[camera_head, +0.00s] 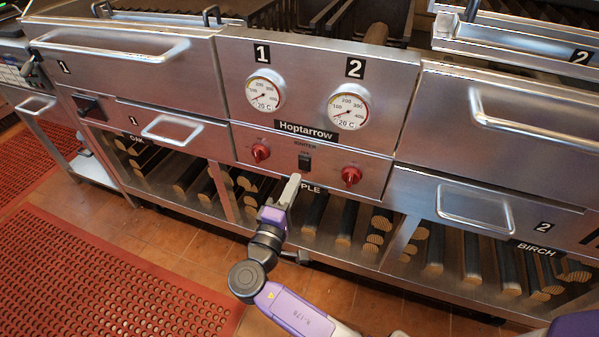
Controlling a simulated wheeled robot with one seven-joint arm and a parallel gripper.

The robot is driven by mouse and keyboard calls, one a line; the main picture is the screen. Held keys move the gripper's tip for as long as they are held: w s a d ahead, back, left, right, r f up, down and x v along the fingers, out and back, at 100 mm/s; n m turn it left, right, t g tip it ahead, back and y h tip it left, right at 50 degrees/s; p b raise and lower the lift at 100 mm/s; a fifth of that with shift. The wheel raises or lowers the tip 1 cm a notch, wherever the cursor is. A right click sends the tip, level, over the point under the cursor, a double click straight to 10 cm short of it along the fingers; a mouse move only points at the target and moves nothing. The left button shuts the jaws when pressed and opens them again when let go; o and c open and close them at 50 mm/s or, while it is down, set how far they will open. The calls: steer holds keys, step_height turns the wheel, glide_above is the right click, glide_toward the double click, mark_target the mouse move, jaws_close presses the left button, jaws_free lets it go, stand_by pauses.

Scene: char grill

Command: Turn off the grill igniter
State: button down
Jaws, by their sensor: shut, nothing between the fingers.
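The igniter switch (304,162) is a small black rocker on the steel control panel (330,150), under the "IGNITER" label and between two red knobs, the left knob (260,152) and the right knob (351,175). My gripper (295,178) is shut and empty. Its tip is just below the switch in the picture, in front of the panel's lower edge. I cannot tell whether it touches the panel. The switch is in plain view, but its on or off position is too small to read.
Two dials (265,92) (348,107) sit above the knobs. Drawer handles (165,128) (474,208) stick out on both sides. Log compartments lie below the panel. A red perforated mat (95,275) covers the floor at left; tiled floor lies in front.

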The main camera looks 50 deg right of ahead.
mark_target(304, 162)
steer(key=shift+x, duration=2.15)
